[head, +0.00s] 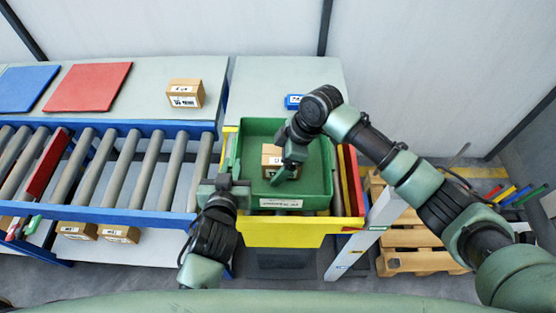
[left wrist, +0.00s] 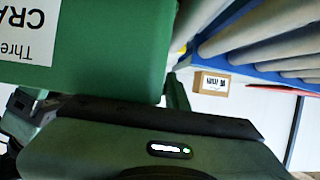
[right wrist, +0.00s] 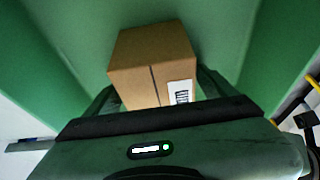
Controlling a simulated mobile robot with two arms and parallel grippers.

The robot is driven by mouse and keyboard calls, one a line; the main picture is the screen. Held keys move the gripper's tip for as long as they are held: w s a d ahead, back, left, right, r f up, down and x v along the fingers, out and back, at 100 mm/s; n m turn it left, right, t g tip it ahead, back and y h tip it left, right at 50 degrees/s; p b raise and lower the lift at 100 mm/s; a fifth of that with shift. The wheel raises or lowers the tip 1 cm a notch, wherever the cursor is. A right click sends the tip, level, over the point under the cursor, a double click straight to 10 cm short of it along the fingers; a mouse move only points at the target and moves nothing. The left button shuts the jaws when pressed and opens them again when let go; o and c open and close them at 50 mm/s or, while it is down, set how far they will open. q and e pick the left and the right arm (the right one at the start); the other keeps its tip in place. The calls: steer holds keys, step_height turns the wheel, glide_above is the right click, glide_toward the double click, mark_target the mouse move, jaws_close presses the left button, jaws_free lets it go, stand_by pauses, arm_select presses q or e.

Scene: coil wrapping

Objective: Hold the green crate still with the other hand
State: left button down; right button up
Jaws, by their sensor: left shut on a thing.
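The green crate (head: 315,180) stands in the yellow-walled bay at the end of the conveyor, a white label on its near wall. My left gripper (head: 228,186) is shut on the crate's near left corner. In the left wrist view the crate's green wall (left wrist: 110,50) and part of its label fill the upper left, with a finger beside it. A small cardboard box (head: 269,153) lies inside the crate. My right gripper (head: 285,168) is down in the crate at this box. In the right wrist view its open fingers flank the box (right wrist: 145,65); contact is unclear.
A roller conveyor (head: 115,170) runs to the left. Behind it a grey table holds red (head: 88,86) and blue (head: 25,88) panels and another cardboard box (head: 185,93). A small blue item (head: 293,101) lies behind the crate. A wooden pallet (head: 415,262) is at the right.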

steer(key=v, duration=1.2)
